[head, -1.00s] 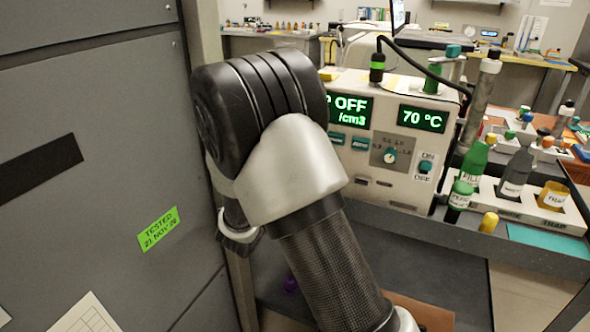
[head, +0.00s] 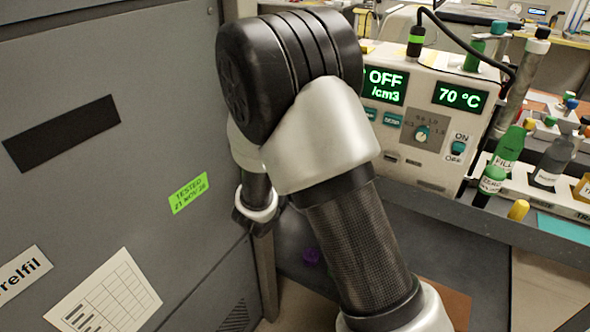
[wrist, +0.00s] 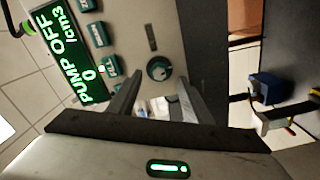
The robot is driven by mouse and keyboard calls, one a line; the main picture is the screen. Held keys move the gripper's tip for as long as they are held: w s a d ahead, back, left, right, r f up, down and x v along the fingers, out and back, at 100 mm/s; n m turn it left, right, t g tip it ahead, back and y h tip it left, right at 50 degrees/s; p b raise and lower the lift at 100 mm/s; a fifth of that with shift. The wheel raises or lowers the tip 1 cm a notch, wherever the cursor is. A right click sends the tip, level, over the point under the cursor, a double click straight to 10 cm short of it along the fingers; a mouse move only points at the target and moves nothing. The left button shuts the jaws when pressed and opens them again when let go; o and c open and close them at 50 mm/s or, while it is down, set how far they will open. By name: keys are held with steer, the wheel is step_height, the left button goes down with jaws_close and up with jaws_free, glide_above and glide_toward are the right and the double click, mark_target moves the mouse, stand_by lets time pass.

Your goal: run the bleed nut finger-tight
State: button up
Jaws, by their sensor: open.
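I cannot pick out the bleed nut in either view. The particle classifier (head: 425,165) is a pale box with two green-lit displays, a round knob (head: 422,134) and an ON/OFF switch (head: 457,148). In the head view my arm hides the gripper.
A large grey cabinet (head: 120,190) fills the left. Right of the classifier stand a green FILL bottle (head: 507,150), a grey bottle (head: 553,160) and a yellow-capped item (head: 518,210). A blue block (wrist: 268,87) is at right.

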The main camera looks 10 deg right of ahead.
steer(key=p+v, duration=0.1)
steer(key=v, duration=1.3)
steer(key=shift+s+a, duration=0.1)
